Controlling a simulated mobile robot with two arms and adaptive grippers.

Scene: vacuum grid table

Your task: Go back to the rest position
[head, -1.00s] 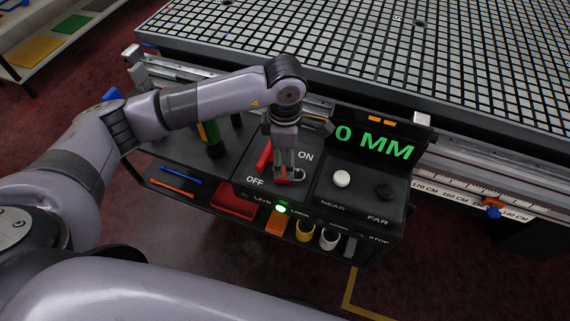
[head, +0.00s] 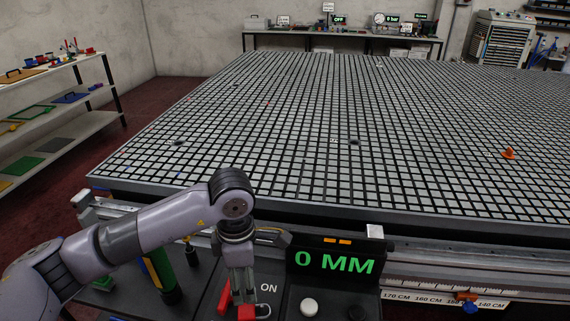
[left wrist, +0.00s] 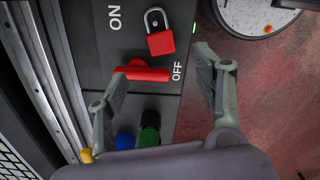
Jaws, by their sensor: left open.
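My left gripper (head: 242,290) is over the control panel in front of the grid table (head: 100,183). In the left wrist view its two fingers (left wrist: 163,95) are spread apart with nothing between their tips. A red switch handle (left wrist: 142,73) lies between the ON and OFF labels, just beyond the fingers; in the head view the handle (head: 224,299) is beside the gripper. A red padlock (left wrist: 160,40) with a metal shackle lies on the panel close by. My right gripper is in neither view.
A display (head: 335,262) reads 0 MM, with a white button (head: 309,307) below it. A screwdriver-like green and yellow tool (head: 162,275) stands left of the gripper. An orange cone-like piece (head: 508,153) sits on the grid. Shelves (head: 50,140) stand at the left.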

